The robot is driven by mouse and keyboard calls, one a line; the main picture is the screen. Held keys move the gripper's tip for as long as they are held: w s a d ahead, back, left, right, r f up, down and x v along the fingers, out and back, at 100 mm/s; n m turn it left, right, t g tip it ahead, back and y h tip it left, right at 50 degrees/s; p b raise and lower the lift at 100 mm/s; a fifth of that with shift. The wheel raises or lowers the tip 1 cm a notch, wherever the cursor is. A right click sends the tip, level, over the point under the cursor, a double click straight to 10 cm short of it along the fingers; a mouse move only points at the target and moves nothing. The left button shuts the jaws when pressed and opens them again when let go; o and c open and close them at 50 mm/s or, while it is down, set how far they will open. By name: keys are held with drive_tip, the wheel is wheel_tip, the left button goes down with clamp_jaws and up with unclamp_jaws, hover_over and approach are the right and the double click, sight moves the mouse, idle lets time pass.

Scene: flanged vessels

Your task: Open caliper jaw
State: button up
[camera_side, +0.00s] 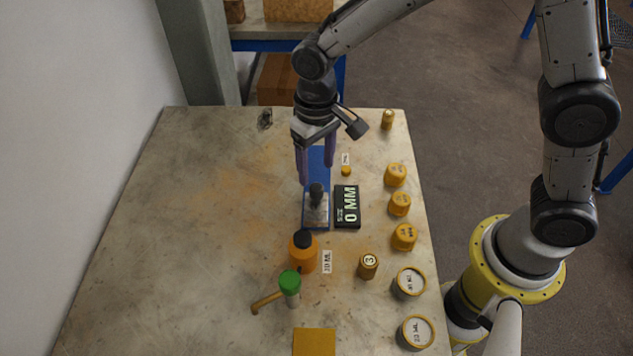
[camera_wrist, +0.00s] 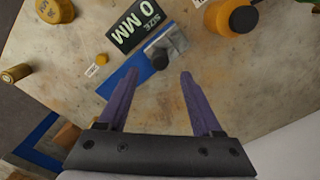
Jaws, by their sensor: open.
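The caliper has a blue base (camera_side: 317,158) with a grey metal jaw block (camera_side: 317,212) at its near end and a black knob (camera_side: 316,190) on top. A black display (camera_side: 347,207) beside it reads "SIZE 0 MM". My gripper (camera_side: 316,175) has purple fingers, open and empty, above the blue base, just behind the knob in the side view. In the wrist view, the knob (camera_wrist: 160,61) and grey block (camera_wrist: 167,43) lie beyond the spread fingertips (camera_wrist: 159,74), apart from them. Whether the jaw faces touch is too small to tell.
Several yellow weights or caps (camera_side: 400,204) line the table's right edge. The left half of the table (camera_side: 190,230) is clear.

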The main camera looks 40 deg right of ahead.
sight(317, 186)
wheel_tip(317, 186, down, 6)
drive_tip(key=shift+r, duration=0.1)
idle(0.4)
clamp_jaws()
idle(1.2)
